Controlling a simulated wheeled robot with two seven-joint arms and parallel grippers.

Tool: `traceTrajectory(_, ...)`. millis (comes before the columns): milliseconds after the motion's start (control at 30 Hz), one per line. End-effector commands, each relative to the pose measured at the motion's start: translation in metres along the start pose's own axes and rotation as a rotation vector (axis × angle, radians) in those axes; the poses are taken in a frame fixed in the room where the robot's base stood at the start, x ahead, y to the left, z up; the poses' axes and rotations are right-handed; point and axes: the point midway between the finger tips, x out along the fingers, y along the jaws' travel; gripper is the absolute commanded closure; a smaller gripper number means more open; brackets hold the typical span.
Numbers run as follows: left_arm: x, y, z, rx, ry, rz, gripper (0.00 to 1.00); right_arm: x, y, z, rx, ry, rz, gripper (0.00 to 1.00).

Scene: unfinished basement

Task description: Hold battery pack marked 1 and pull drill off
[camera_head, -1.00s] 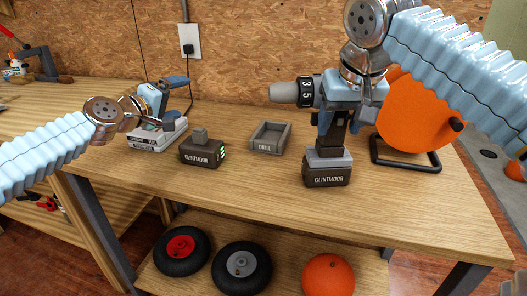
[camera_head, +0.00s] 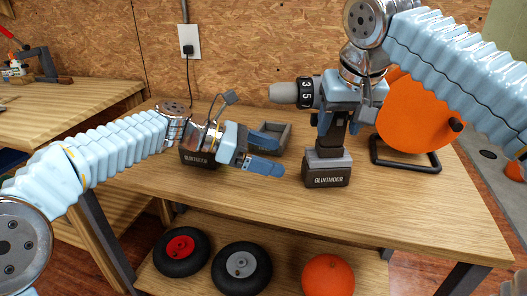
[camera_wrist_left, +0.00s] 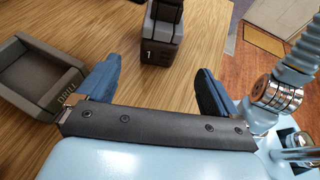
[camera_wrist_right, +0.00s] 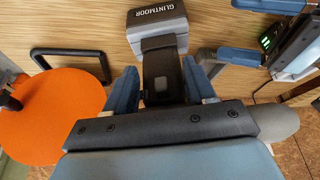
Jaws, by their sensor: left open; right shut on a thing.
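The drill (camera_head: 335,108) stands upright on the workbench, on its battery pack (camera_head: 327,174) labelled GLINTMOOR. In the left wrist view the battery pack marked 1 (camera_wrist_left: 158,50) sits ahead, between my open fingers but beyond their tips. My right gripper (camera_head: 350,95) is shut on the drill's upper handle; the right wrist view shows its fingers (camera_wrist_right: 163,90) on both sides of the handle. My left gripper (camera_head: 265,158) is open and empty, low over the bench to the left of the battery pack, with a gap between them.
A grey tray labelled DRILL (camera_wrist_left: 38,75) lies behind my left gripper. A second battery (camera_head: 198,160) is partly hidden behind my left wrist. An orange disc on a black stand (camera_head: 415,115) stands right of the drill. The front bench strip is clear.

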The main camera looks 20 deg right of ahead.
Motion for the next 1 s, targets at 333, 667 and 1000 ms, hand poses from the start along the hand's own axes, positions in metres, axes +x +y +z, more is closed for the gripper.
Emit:
traceTrajectory(333,0.07,-0.001,-0.001,0.003,0.002,-0.003,0.06,0.0,-0.001,0.001,-0.003,-0.001,-0.002,1.0)
traceTrajectory(667,0.107,0.0,0.0,0.005,0.001,0.001,0.06,0.0,-0.001,0.001,-0.003,-0.002,-0.002,1.0)
traceTrajectory(1000,0.109,0.001,0.0,0.005,0.001,0.003,0.12,0.0,-0.001,0.001,-0.003,-0.002,-0.002,1.0)
